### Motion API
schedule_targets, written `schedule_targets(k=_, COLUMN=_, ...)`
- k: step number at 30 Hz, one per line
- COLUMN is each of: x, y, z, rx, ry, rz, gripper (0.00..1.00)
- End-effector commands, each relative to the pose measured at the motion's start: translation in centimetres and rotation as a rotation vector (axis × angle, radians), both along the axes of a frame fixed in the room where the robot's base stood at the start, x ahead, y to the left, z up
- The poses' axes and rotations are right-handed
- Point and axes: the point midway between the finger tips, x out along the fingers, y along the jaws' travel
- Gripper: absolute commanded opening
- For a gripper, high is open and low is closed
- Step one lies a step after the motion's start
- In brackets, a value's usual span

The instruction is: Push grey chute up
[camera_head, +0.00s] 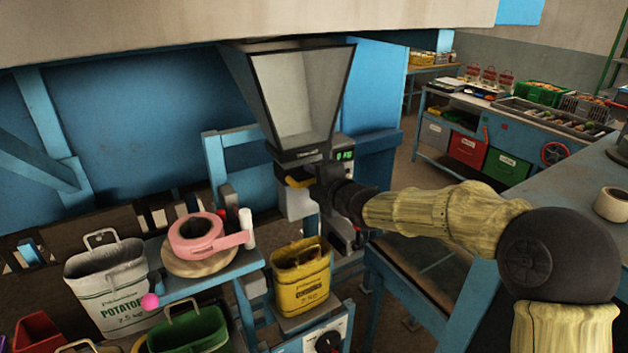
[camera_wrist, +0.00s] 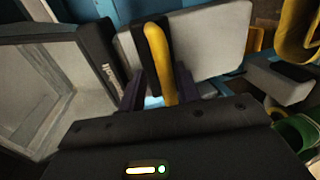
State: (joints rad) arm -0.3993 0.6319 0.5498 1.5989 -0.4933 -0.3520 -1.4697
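A grey chute (camera_head: 298,204) with a yellow handle (camera_head: 298,183) hangs below the large grey hopper (camera_head: 300,95). In the wrist view the chute is a pale grey block (camera_wrist: 212,45), and the curved yellow handle (camera_wrist: 160,60) stands close in front. My gripper (camera_head: 322,190) is at the chute's right side, at handle height. In the wrist view my dark fingers (camera_wrist: 160,88) stand either side of the handle's lower end. A small gap shows at the left finger, so they look open around it. The head view hides the fingertips.
A yellow sack (camera_head: 301,278) stands on a platform below the chute. A blue shelf at left holds a pink tape roll (camera_head: 196,236). A white potato sack (camera_head: 108,285) and a green sack (camera_head: 188,333) stand lower left. A blue bench (camera_head: 572,240) lies at right.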

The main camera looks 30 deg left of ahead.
Motion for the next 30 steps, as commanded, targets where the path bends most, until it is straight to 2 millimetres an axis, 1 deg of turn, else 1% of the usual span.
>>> schedule_targets(k=7, x=-0.1, y=-0.5, z=-0.2, rx=-0.004, ry=0.001, rz=-0.002, gripper=0.33)
schedule_targets(k=11, x=-0.6, y=-1.7, z=0.0, rx=-0.004, ry=0.001, rz=-0.003, gripper=0.33)
schedule_targets(k=14, x=-1.3, y=-2.9, z=0.1, rx=-0.006, ry=0.0, rz=-0.004, gripper=0.33)
schedule_targets(k=30, x=-5.3, y=-10.8, z=2.3, rx=-0.004, ry=-0.004, rz=-0.004, gripper=0.33)
